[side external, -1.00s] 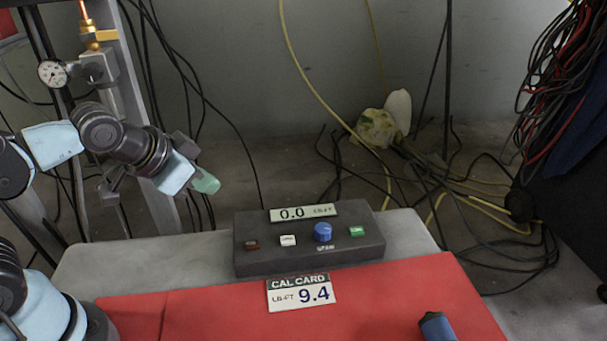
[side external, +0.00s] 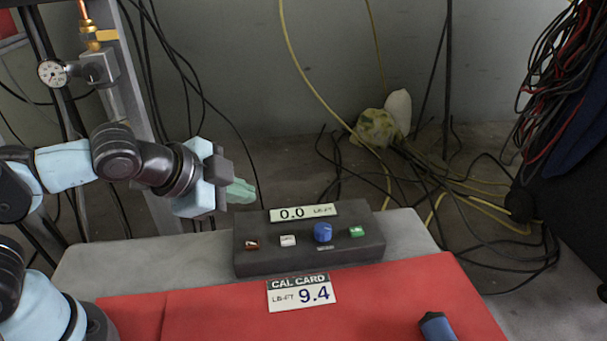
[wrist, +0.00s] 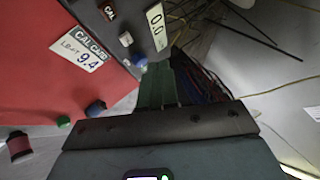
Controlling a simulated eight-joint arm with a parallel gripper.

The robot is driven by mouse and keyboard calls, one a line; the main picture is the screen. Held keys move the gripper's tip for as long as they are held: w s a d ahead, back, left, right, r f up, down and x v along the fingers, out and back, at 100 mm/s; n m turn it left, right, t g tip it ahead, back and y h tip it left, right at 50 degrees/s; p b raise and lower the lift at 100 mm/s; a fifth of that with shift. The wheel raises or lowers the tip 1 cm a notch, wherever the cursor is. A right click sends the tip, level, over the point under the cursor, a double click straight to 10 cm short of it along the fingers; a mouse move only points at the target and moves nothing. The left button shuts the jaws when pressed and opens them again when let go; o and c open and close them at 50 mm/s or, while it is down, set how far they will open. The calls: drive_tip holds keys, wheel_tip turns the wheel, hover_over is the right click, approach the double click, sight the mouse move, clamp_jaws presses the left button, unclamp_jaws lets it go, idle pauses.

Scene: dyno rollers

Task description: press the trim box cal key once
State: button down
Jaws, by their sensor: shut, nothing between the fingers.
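The dark grey trim box (side external: 310,262) stands on the bench, with a 0.0 display (side external: 303,212) along its back edge. Its top carries a red-brown key (side external: 252,244), a white key (side external: 288,240), a blue knob (side external: 323,232) and a green key (side external: 356,231). Lettering by the keys is too small to read surely in the side view. My gripper (side external: 243,191) is shut and empty, above and left of the box's back left corner, touching nothing. In the wrist view its green fingers (wrist: 160,75) point toward the box (wrist: 95,18), partly cut off at the top.
A cal card (side external: 302,293) reading 9.4 lies on the red mat (side external: 210,312) before the box. A blue-handled item (side external: 437,326) lies at the mat's front right. Loose cables (side external: 460,185) hang and lie behind the bench. A gauge (side external: 52,73) is mounted at left.

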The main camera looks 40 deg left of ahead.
sight(248, 247)
drive_tip(key=shift+f, duration=4.1)
drive_tip(key=shift+f, duration=0.2)
drive_tip(key=shift+f, duration=0.25)
drive_tip(key=shift+f, duration=0.35)
drive_tip(key=shift+r, duration=0.8)
drive_tip(key=shift+r, duration=2.5)
